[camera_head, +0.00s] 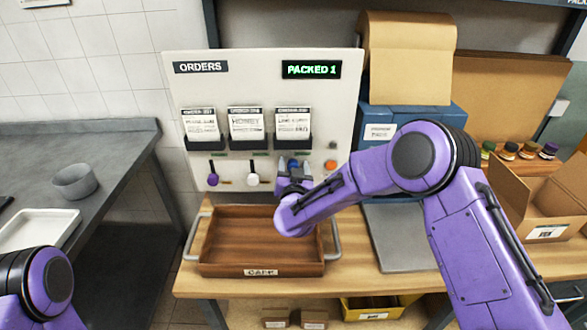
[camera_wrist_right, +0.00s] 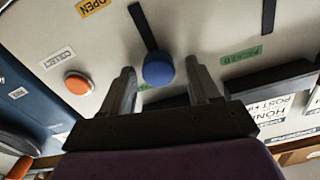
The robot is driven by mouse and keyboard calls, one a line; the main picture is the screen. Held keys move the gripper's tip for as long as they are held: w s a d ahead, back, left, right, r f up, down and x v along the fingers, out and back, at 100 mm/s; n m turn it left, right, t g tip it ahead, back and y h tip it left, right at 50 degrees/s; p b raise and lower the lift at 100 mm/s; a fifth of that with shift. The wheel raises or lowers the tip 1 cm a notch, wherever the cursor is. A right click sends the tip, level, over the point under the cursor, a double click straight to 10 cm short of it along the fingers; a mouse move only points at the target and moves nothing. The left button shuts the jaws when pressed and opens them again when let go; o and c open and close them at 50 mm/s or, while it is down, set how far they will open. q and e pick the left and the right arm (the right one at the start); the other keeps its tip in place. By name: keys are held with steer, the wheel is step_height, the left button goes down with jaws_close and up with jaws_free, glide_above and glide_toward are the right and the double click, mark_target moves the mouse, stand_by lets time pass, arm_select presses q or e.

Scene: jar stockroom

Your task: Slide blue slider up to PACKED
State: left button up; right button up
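The blue slider knob (camera_wrist_right: 158,70) sits at the end of its dark slot (camera_wrist_right: 142,25) nearest the order cards, beside a partly hidden green tag (camera_wrist_right: 146,87). The slot's other end is by a yellow OPEN tag (camera_wrist_right: 95,5). My right gripper (camera_wrist_right: 160,84) is open, its fingers on either side of the knob with gaps. In the head view, my right gripper (camera_head: 292,175) is at the board and hides most of this slider. The display (camera_head: 311,69) reads PACKED 1 in green. Only my left arm shows at lower left; its gripper is out of view.
Purple (camera_head: 212,180) and white (camera_head: 252,179) knobs are left of my right gripper. An orange button (camera_head: 330,164) is close on its right. Card holders (camera_head: 246,142) project above. A wooden tray (camera_head: 214,264) stands on the bench below my right forearm.

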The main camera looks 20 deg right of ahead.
steer(key=b+v, duration=0.2)
steer(key=v, duration=0.8)
steer(key=shift+s+b, duration=0.25)
steer(key=shift+b, duration=0.1)
